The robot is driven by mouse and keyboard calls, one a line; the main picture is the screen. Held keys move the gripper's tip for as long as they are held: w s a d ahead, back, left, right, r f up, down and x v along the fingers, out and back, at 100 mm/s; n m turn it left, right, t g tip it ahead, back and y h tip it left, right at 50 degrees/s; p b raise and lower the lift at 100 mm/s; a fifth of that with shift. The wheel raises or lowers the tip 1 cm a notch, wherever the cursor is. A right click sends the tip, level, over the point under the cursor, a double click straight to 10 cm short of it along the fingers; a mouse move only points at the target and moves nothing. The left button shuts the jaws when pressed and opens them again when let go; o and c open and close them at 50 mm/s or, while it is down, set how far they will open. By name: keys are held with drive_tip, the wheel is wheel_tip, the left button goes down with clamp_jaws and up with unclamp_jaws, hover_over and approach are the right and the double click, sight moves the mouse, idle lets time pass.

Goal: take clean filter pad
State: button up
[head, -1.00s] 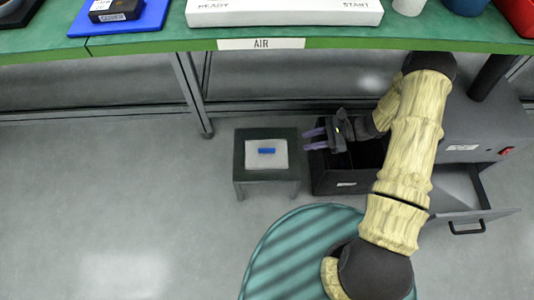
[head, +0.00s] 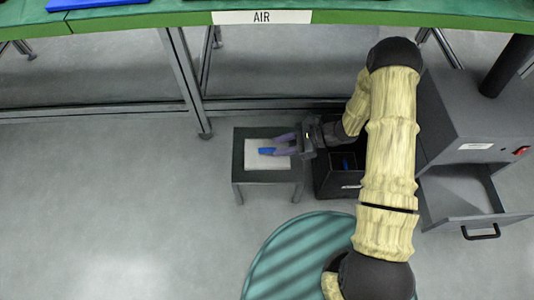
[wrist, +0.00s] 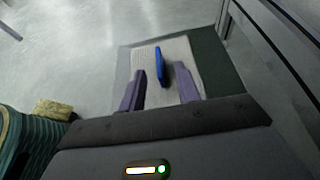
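A whitish square pad (head: 256,162) lies flat on a small dark green stand (head: 238,177). A blue tab (head: 265,151) stands up from the middle of the pad. My gripper (head: 274,146) reaches in from the right over the stand, with its purple fingers apart. I cannot tell how high the fingertips are above the pad.
A dark open bin (head: 325,178), with a blue thing (head: 347,165) inside, stands right of the stand. A grey cabinet (head: 470,120) with an open drawer (head: 465,205) is further right. The green bench (head: 380,17) and its metal leg (head: 186,85) are behind. The floor at left is clear.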

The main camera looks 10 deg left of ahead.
sight(267, 149)
drive_tip(key=shift+b+x, duration=2.1)
drive_tip(key=shift+x, duration=0.2)
drive_tip(key=shift+s+a+f, duration=0.15)
drive_tip(key=shift+a, duration=0.15)
clamp_jaws()
